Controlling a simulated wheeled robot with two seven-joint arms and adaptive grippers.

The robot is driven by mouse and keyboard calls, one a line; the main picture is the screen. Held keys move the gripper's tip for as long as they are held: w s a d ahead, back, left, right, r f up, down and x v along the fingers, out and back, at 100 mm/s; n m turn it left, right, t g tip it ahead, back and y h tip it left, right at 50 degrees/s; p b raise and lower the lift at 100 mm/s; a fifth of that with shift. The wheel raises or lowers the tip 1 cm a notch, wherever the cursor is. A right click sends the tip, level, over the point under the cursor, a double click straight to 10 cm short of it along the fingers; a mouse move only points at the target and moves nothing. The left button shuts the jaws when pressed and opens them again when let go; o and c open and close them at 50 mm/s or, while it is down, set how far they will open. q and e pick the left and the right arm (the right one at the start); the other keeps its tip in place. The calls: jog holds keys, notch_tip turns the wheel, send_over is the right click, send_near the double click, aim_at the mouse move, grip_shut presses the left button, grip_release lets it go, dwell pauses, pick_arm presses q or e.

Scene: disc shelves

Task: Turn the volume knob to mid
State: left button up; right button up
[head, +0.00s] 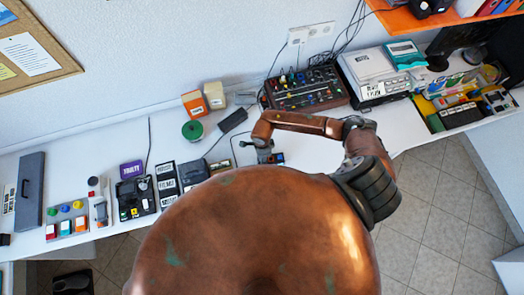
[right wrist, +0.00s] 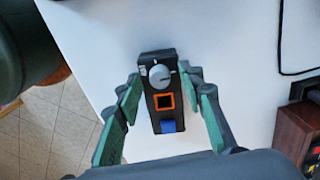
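The volume knob (right wrist: 161,76) is a round grey knob at the far end of a small black box (right wrist: 149,107) in the right wrist view. The box has an orange-framed square and a blue patch below the knob. Marks by the knob are too small to read, so its setting is unclear. My right gripper (right wrist: 164,80) is open, its green fingers apart on either side of the box, with nothing visibly held. In the head view, the right gripper (head: 264,152) is over the front edge of the white table, at the box (head: 277,158). My left gripper is not visible.
A black mixer (head: 305,88) with cables stands behind the gripper. A black adapter (head: 233,120), a green round tin (head: 192,130) and labelled black boxes (head: 167,180) lie to the left. The white table (head: 85,160) has free room toward its back left.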

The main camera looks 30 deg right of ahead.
jog(key=shift+c, duration=0.7)
grip_shut()
jog(key=shift+m, duration=0.7)
jog(key=shift+o, duration=0.7)
grip_release()
